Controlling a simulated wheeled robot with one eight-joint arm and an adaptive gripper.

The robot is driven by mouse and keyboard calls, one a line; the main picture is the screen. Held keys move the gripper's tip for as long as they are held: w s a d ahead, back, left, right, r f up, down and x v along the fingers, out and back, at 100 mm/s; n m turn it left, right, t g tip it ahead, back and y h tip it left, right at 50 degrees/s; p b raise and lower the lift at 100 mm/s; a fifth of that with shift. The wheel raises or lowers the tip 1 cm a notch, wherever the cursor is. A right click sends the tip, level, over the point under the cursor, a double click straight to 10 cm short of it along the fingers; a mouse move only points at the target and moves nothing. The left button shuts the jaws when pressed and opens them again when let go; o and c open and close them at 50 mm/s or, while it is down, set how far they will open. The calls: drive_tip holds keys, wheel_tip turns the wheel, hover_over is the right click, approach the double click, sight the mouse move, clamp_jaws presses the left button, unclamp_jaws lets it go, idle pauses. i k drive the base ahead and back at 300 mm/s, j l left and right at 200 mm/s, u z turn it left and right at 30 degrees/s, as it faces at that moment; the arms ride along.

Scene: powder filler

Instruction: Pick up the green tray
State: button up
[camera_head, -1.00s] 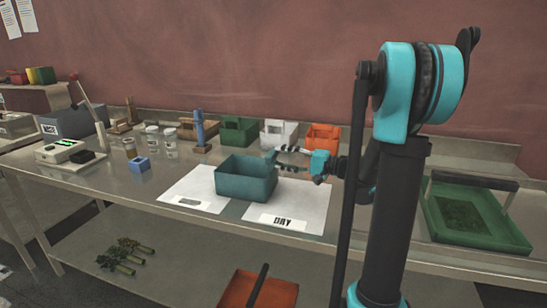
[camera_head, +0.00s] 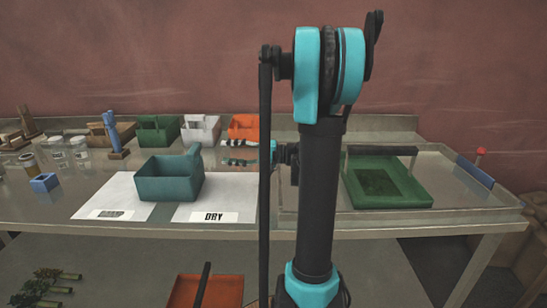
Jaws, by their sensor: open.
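The green tray (camera_head: 392,202) is shallow, with a dark bar across its back edge and a dark green patch on its floor. It sits on the right part of the bench, inside a raised metal edge, and nothing touches it. My gripper (camera_head: 238,156) is open and empty, to the left of the tray, with its fingers pointing left over the bench. It is behind the teal bin (camera_head: 168,186) and to its right. My own arm column hides part of the wrist.
White sheets (camera_head: 225,205) lie under and beside the teal bin, one marked DRY. Green (camera_head: 158,133), white (camera_head: 200,130) and orange (camera_head: 243,127) bins stand at the back. A blue block (camera_head: 474,172) is on the right edge. An orange tray (camera_head: 190,291) sits lower down.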

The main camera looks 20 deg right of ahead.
sight(374, 177)
drive_tip(key=z, duration=1.45)
